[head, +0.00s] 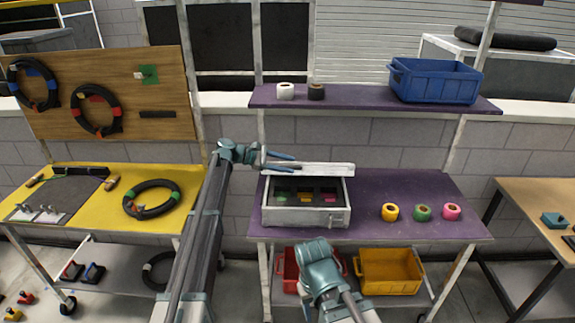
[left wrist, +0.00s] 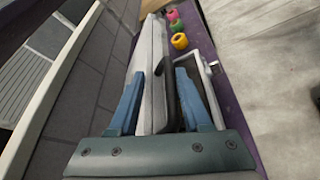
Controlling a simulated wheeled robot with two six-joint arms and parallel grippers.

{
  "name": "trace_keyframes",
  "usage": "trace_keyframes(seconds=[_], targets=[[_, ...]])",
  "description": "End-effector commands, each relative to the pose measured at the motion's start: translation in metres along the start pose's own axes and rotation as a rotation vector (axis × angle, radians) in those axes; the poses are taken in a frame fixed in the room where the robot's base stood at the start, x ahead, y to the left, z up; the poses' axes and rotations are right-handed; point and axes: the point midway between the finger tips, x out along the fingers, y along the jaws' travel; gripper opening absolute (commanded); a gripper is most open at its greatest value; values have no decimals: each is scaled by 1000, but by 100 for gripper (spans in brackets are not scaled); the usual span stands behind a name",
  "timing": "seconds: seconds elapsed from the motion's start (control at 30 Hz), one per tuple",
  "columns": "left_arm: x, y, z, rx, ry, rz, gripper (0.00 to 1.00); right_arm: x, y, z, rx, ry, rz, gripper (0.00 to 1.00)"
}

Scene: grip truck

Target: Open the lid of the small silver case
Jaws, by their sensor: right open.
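The small silver case (head: 300,217) stands on the purple table, with its lid (head: 325,169) raised at the back. Several coloured pieces in a dark insert show inside. My left gripper (head: 293,162) is at the left part of the raised lid. In the left wrist view its two blue fingers (left wrist: 158,82) are wide apart, with the grey lid (left wrist: 150,65) and a black handle (left wrist: 165,85) between them. I cannot make out firm contact. My right gripper (head: 315,255) is low in front of the table, away from the case, its fingers hard to see.
Yellow, green and pink tape rolls (head: 422,212) stand right of the case on the purple table (head: 385,185). A shelf (head: 350,97) above holds a blue crate (head: 435,80) and two rolls. Red and yellow bins (head: 390,270) are below. A yellow table (head: 100,200) is at left.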

Motion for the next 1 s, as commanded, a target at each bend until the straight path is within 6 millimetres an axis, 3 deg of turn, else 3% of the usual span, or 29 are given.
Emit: trace_keyframes(seconds=[0.4, 0.6, 1.0], targets=[[-86, 2, 2, -1, 2, 4, 47, -32, 3, 2, -1, 0, 0, 50], [-118, 2, 1, -1, 2, 3, 47, -41, 4, 2, -2, 0, 0, 50], [-134, 0, 0, 1, 1, 1, 47, -45, 4, 3, -2, 0, 0, 50]])
